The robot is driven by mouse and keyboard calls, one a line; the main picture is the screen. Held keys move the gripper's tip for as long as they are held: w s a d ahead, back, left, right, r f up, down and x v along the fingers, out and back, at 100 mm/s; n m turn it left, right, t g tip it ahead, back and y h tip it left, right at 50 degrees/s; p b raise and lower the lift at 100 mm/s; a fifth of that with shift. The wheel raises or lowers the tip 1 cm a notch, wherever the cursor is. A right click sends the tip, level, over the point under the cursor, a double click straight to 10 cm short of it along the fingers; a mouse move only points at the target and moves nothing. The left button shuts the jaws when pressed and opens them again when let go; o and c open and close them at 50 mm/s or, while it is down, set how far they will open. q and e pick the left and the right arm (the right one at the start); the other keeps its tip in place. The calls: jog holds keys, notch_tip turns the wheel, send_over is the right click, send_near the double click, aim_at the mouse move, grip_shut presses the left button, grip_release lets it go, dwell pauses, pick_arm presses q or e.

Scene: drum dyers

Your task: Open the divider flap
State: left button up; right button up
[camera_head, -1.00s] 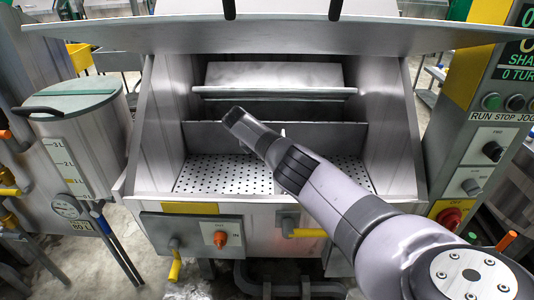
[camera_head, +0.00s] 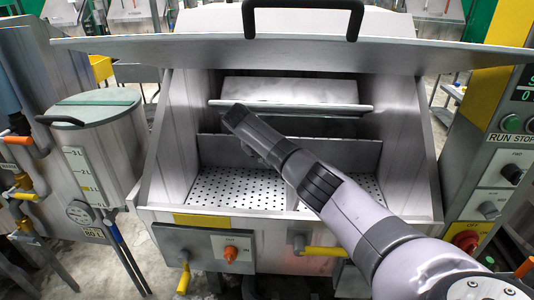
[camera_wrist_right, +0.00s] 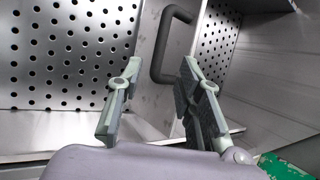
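The machine's interior is open in the head view. A pale panel (camera_head: 290,90) with a horizontal bar along its lower edge lies at the back. A plain grey plate (camera_head: 345,153) stands below it, behind the perforated floor (camera_head: 235,190). I cannot tell for sure which part is the divider flap. My right arm reaches in from the right; its fingers are hidden in the head view. In the right wrist view my right gripper (camera_wrist_right: 158,92) is open and empty. A dark bar handle (camera_wrist_right: 172,45) on a smooth strip lies beyond and between its fingers, not gripped. My left gripper is not in view.
The raised lid (camera_head: 250,40) with a dark handle (camera_head: 302,12) hangs over the opening. Metal side walls (camera_head: 405,150) bound the interior. A lidded tank (camera_head: 95,150) stands left, a control column (camera_head: 490,150) right.

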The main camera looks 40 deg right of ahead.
jog(key=v, duration=0.5)
jog(key=shift+f, duration=0.15)
dwell(0.3)
